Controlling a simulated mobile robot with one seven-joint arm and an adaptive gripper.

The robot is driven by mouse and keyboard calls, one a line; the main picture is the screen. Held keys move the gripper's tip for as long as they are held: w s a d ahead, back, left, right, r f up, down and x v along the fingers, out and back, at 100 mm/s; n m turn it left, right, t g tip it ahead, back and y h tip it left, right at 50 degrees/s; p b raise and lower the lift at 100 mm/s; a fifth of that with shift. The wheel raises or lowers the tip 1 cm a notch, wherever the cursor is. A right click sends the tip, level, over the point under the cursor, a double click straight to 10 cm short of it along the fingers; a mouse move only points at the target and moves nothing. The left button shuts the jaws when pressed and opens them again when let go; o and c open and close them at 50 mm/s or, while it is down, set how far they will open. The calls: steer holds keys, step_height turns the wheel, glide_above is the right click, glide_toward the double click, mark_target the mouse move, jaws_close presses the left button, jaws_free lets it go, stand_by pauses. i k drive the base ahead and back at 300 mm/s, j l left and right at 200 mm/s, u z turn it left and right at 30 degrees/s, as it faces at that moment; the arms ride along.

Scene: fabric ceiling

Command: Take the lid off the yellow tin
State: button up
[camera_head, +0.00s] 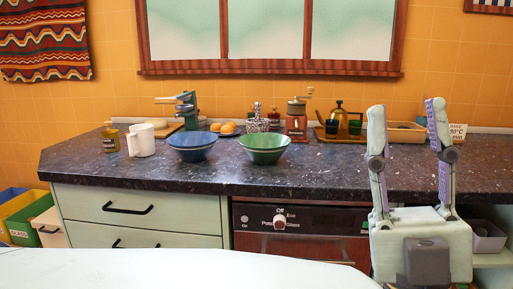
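A small yellow tin (110,140) with a dark label stands near the left end of the dark speckled counter (330,180). Its top is too small to make out clearly, so I cannot tell how the lid sits. My gripper (406,106) is at the right, in front of the counter, with its two fingers pointing up and spread apart. It is open and holds nothing. It is far to the right of the tin.
A white mug (142,141) stands just right of the tin. A blue bowl (192,150) and a green bowl (263,150) follow. A green press, a red grinder (296,122) and a teapot tray (340,135) stand behind. The counter's front is mostly clear.

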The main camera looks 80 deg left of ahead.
mark_target(108, 123)
steer(key=u, duration=2.7)
